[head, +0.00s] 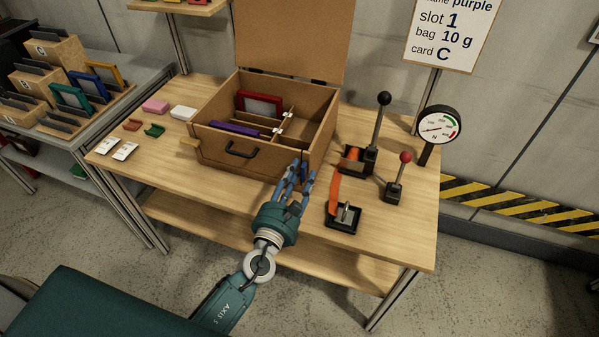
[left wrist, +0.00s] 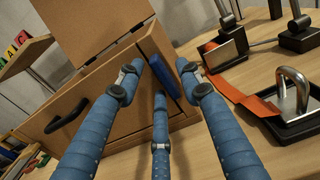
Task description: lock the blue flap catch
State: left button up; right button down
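The blue flap catch (left wrist: 164,76) shows in the left wrist view as an upright blue bar on the front of the wooden box, near its right corner. In the head view I cannot pick it out from my blue fingers. The box (head: 236,151) stands on the table with its lid (head: 292,38) raised. My left gripper (head: 298,172) is in front of the box's right front corner. Its fingers are spread, in the left wrist view (left wrist: 160,80) too, with the catch seen between them. Contact with the catch cannot be told. My right gripper is not in view.
Right of the box stand a black-knobbed lever (head: 384,99), a red-knobbed lever (head: 404,158), a gauge (head: 438,125) and a black tray with a metal handle (head: 346,216). An orange strap (head: 334,189) lies close right of my gripper. Small cards (head: 125,150) lie at left.

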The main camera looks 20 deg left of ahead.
pick_arm(q)
jog(key=shift+w, duration=0.35)
grip_shut()
